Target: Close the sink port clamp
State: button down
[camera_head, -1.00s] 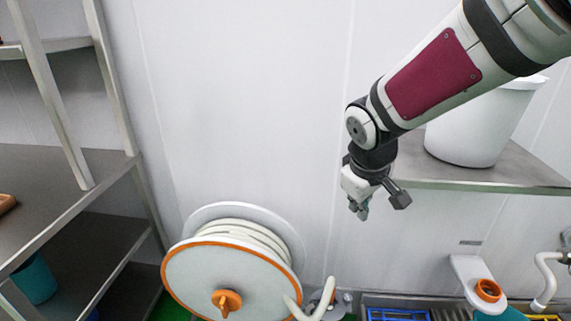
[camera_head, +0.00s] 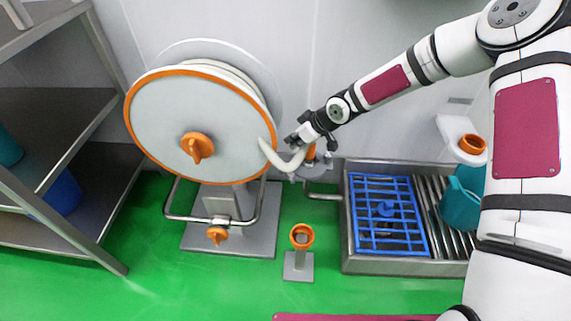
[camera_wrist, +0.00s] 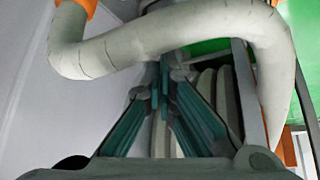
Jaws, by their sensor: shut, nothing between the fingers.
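My gripper (camera_head: 296,144) is shut and empty at the end of the white hose, beside the left end of the sink. In the wrist view its fingers (camera_wrist: 163,78) come together just below the bend of the white hose (camera_wrist: 160,38). The hose (camera_head: 283,161) runs from the reel to a grey port fitting (camera_head: 314,170) left of the sink. An orange part (camera_head: 311,152) stands on this fitting, partly behind my gripper; an orange piece (camera_wrist: 84,4) also shows at the wrist view's top left. I cannot make out the clamp or its state.
The large hose reel (camera_head: 165,115) with an orange rim stands close left of my gripper. The steel sink (camera_head: 349,262) holds a blue grid (camera_head: 378,246). A teal jug (camera_head: 458,207) is at the right. A post with an orange ring (camera_head: 301,238) stands on open green floor.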

notch_tip(320, 180, down, 2)
jog(key=b, duration=0.5)
send_over(286, 168)
jog(key=w+a, duration=0.1)
jog(key=a, duration=0.2)
notch_tip(286, 168, down, 8)
jog(key=shift+w+r+y, duration=0.2)
jog(key=shift+y, duration=0.2)
